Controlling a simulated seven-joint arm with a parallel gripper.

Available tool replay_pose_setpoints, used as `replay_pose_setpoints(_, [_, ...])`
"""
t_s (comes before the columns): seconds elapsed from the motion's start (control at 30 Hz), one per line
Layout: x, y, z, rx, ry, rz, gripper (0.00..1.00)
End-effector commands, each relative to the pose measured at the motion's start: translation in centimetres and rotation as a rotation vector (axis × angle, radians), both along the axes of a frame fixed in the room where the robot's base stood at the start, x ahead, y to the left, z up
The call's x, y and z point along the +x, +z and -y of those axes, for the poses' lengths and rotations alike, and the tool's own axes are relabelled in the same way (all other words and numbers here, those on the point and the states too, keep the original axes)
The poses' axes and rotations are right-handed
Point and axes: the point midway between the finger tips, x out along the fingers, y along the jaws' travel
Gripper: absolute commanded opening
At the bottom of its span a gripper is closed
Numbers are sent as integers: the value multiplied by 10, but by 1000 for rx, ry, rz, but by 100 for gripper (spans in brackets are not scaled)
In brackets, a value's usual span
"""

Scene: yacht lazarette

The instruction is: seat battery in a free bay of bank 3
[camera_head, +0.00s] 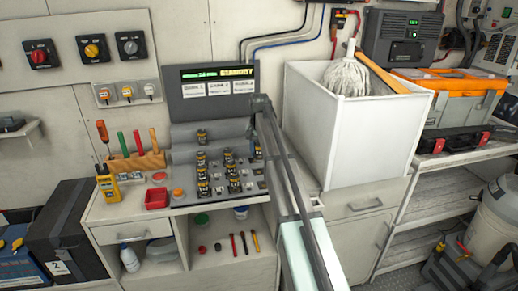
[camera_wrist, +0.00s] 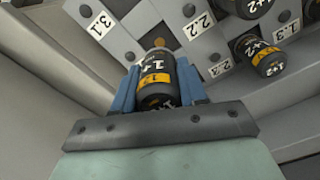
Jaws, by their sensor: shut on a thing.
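My gripper (camera_wrist: 157,84) is shut on a black battery (camera_wrist: 155,68) with white and orange-yellow bands, its blue fingers on either side. In the wrist view the battery points toward a grey rack (camera_wrist: 128,20) with numbered bays. A label reading 3.1 (camera_wrist: 98,25) is at the upper left, with a dark round hole beside it. I cannot tell whether the held battery touches the rack. The gripper's fingertips are not clear there.
A display (camera_head: 220,82) reading STANDBY stands behind the rack. A white bin (camera_head: 345,130) with a mop stands close on the right. In the wrist view a seated battery (camera_wrist: 262,57) is to the right.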

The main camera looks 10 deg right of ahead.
Motion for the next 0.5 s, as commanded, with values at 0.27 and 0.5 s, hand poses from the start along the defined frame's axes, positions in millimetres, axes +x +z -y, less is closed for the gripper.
replay_pose_setpoints(0.27, [0, -15, 0, 0, 0, 0, 3])
replay_pose_setpoints(0.5, [0, -29, 0, 0, 0, 0, 3])
